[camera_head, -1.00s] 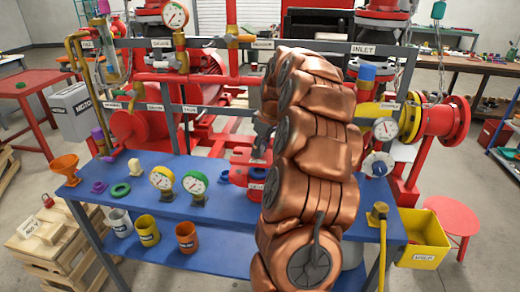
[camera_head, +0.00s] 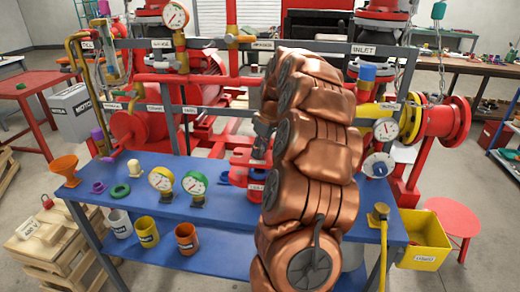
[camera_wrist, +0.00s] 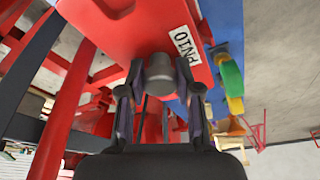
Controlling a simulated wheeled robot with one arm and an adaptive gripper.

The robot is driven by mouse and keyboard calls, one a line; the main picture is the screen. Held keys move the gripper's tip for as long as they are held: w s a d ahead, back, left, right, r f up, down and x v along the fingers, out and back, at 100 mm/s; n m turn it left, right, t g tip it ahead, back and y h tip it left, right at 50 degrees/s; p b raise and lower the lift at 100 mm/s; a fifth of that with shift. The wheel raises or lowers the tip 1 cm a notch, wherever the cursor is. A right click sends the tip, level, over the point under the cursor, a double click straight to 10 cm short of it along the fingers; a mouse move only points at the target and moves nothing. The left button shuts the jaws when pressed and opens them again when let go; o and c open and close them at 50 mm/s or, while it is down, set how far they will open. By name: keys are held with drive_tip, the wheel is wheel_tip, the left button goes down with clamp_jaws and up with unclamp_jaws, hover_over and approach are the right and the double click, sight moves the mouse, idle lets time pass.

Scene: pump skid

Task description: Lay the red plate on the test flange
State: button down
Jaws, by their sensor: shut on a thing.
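The red plate (camera_wrist: 110,28) fills the upper middle of the wrist view, with a white PN10 label and a grey round knob (camera_wrist: 160,74). My gripper (camera_wrist: 162,86) has its two fingers on either side of this knob and is shut on it. In the head view my gripper (camera_head: 263,138) is partly hidden behind my copper-coloured arm, above the back of the blue bench. A red shape (camera_head: 239,160) shows just below and left of it, probably the plate. I cannot make out the test flange for certain; my arm hides part of the bench.
Two gauges (camera_head: 194,188), a green ring (camera_head: 120,191) and an orange funnel (camera_head: 65,168) stand on the blue bench (camera_head: 225,215) to the left. Several cups (camera_head: 187,238) are below its front edge. Red pipework and a grey frame (camera_head: 215,108) rise behind. A yellow bin (camera_head: 425,240) is at right.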

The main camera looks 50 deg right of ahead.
drive_tip(key=shift+f+b, duration=1.25)
drive_tip(key=shift+f, duration=0.9)
idle(0.4)
drive_tip(key=c, duration=0.7)
unclamp_jaws()
drive_tip(key=v, duration=1.2)
drive_tip(key=shift+r, duration=0.1)
